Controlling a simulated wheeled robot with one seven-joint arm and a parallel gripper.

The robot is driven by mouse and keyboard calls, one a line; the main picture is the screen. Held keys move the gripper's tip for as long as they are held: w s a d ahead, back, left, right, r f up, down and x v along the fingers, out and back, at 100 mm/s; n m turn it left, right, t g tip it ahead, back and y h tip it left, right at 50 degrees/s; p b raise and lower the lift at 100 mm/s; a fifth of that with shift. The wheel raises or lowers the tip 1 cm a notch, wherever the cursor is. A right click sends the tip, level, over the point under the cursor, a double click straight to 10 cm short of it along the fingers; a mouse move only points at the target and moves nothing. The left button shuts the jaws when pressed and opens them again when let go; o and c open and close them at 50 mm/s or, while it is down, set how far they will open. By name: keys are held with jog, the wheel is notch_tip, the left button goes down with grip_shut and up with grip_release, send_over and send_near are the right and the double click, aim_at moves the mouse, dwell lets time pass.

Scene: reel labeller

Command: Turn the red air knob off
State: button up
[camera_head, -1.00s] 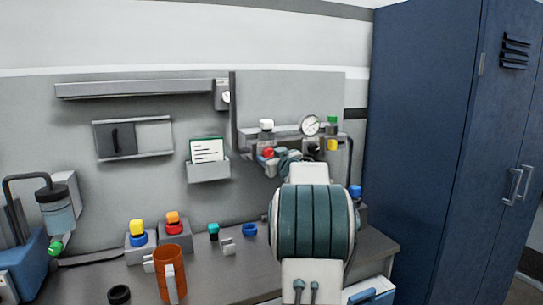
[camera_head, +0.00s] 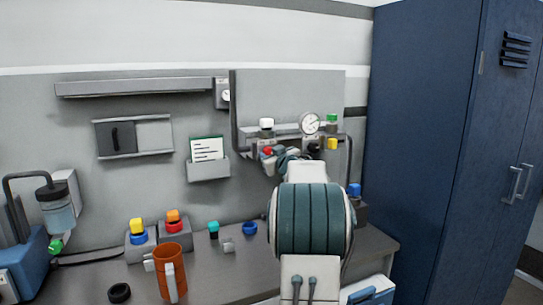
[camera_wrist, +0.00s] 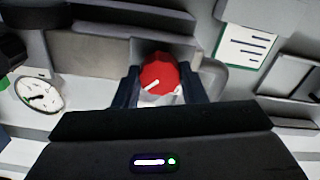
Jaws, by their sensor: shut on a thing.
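The red air knob (camera_wrist: 159,75) sits between the two dark fingers of my gripper (camera_wrist: 158,90) in the wrist view, and the fingers are shut on it. A white line on its face points down and left in that view. In the head view the red knob (camera_head: 267,151) shows small at the left of the air panel, with my gripper (camera_head: 270,158) at it and my arm covering much of the area below and right.
A pressure gauge (camera_head: 309,124) and white, green and yellow knobs are close around on the panel. A card holder (camera_head: 208,168) hangs to the left. An orange mug (camera_head: 171,272) stands on the bench, and a blue locker (camera_head: 425,150) stands at the right.

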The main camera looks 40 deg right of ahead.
jog(key=shift+f+n+b, duration=0.2)
jog(key=shift+n+b, duration=2.7)
jog(key=shift+n, duration=5.7)
jog(key=o, duration=1)
jog(key=shift+r, duration=0.1)
jog(key=shift+s, duration=0.15)
jog(key=b+v, duration=0.1)
jog(key=v, duration=1.2)
jog(key=shift+s+b, duration=0.3)
jog(key=shift+a, duration=0.1)
